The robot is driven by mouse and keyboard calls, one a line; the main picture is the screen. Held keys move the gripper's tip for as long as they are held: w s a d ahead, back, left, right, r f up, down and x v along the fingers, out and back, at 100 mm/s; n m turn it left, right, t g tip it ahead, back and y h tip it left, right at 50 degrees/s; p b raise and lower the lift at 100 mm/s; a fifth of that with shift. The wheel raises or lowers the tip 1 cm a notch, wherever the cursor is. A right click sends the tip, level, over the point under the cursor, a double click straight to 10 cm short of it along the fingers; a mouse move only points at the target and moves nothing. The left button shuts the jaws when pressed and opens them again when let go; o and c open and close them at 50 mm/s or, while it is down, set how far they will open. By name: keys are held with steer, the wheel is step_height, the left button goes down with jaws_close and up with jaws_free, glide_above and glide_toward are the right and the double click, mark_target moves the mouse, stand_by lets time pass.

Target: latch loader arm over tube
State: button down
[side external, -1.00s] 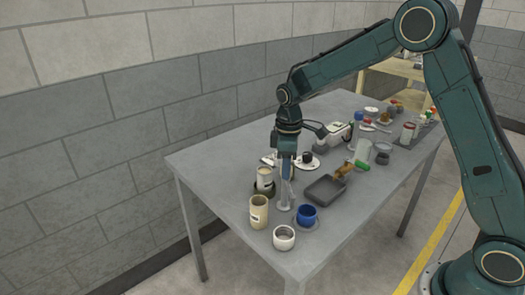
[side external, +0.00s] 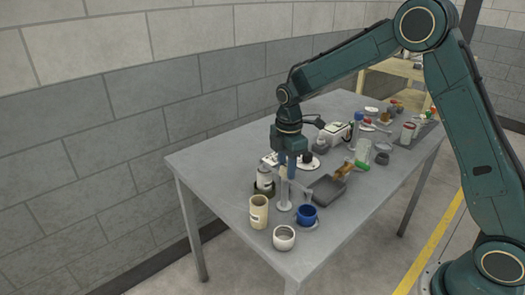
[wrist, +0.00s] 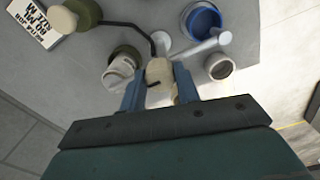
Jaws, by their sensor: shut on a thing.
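In the side view my gripper (side external: 287,170) is above the near half of the table, close over a white post with a round base (side external: 284,206). In the wrist view my gripper (wrist: 158,85) is shut on a beige knob-like piece (wrist: 158,70). A thin dark bent arm (wrist: 128,25) runs from near this piece to a green round body (wrist: 84,12) with a beige top. I cannot tell for certain whether the arm joins the held piece. A pale tube-like bar (wrist: 200,46) lies just beyond the fingertips. Whether anything touches it is unclear.
A blue cup (side external: 307,214), white cup (side external: 284,238) and beige canister (side external: 259,211) stand close by. A canister in a dark holder (side external: 264,182) is to the left. A dark tray (side external: 328,190) is at right. Printed card (wrist: 32,22) lies at upper left.

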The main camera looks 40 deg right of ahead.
mark_target(286, 167)
steer(key=c, duration=1)
jaws_free()
steer(key=shift+c, duration=0.2)
steer(key=shift+r, duration=0.1)
step_height(286, 167, up, 14)
